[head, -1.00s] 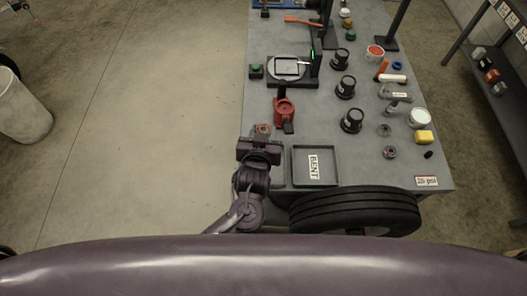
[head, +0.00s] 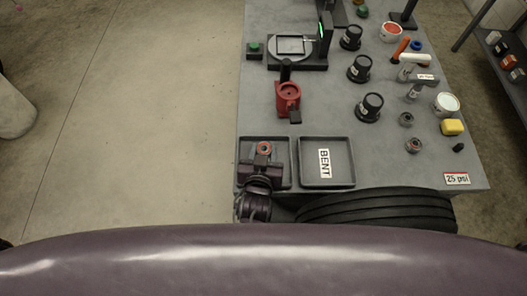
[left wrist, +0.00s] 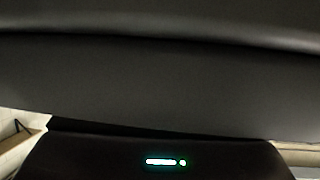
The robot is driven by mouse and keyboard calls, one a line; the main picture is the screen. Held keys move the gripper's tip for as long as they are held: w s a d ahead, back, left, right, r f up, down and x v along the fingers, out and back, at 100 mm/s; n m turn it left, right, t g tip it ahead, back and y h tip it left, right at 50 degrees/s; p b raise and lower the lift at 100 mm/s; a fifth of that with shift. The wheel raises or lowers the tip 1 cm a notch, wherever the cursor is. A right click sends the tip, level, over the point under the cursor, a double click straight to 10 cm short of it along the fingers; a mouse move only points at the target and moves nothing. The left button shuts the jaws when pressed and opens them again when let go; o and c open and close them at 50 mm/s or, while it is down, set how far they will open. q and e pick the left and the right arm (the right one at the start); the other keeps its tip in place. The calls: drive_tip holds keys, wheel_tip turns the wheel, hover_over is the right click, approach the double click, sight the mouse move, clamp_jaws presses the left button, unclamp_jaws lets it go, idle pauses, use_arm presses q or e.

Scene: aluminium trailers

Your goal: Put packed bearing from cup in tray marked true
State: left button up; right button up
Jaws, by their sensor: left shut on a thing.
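My left gripper (head: 263,158) is shut on a small ring-shaped bearing with a red centre (head: 264,148). It holds the bearing over the left dark tray (head: 282,140); I cannot tell how high, or whether it touches the tray floor. The gripper and arm cover much of that tray, and no label on it can be read. The tray beside it (head: 342,184) is empty and carries a BENT label. Black cups (head: 369,107) stand in a column on the bench. My right gripper is not in view.
A red tool (head: 288,98) stands behind the trays. Two loose bearings, one with a reddish centre (head: 414,145), lie to the right. A tyre (head: 380,208) sits at the near edge.

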use_arm(q)
drive_tip(key=shift+w+f, duration=0.25)
drive_tip(key=o, duration=1.1)
drive_tip(key=shift+s+r, duration=0.15)
drive_tip(key=shift+s, duration=0.15)
drive_tip(key=shift+w, duration=0.1)
drive_tip(key=b+v, duration=0.1)
drive_tip(key=v, duration=1.1)
